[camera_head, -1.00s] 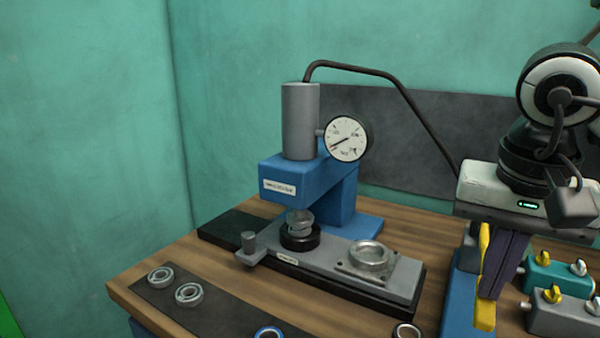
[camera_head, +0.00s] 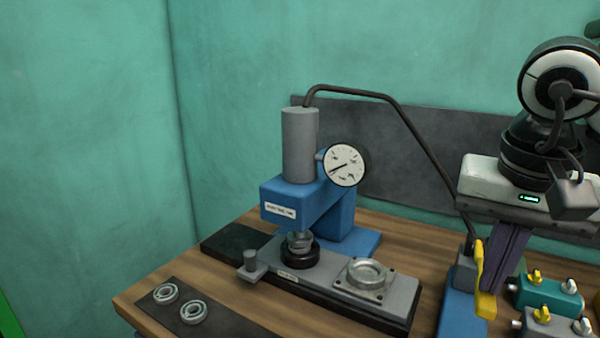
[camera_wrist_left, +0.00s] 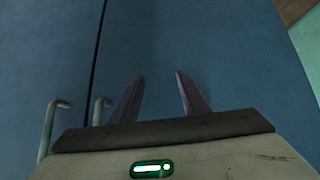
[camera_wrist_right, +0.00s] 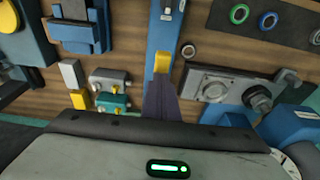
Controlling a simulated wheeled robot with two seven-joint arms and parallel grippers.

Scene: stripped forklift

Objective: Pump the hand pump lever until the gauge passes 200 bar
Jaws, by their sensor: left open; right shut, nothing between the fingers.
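The hand pump is a narrow blue body (camera_head: 457,312) at the right of the bench, with a yellow lever grip (camera_head: 484,283) beside it; they also show in the right wrist view, body (camera_wrist_right: 163,35) and grip (camera_wrist_right: 162,63). My right gripper (camera_head: 493,291) is shut and empty, its purple fingers right beside the yellow grip; I cannot tell whether they touch. The round white gauge (camera_head: 344,165) sits on the blue press, its needle pointing to the lower left; its numbers are too small to read. My left gripper (camera_wrist_left: 160,88) is open and empty, before a blue surface.
The press (camera_head: 330,215) stands on the bench, joined by a dark hose (camera_head: 400,115). Its grey bed (camera_head: 400,300) carries a metal ring seat. Bearings (camera_head: 193,312) lie on a dark mat at the left. Teal (camera_head: 540,291) and grey valve blocks stand close to the right gripper.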

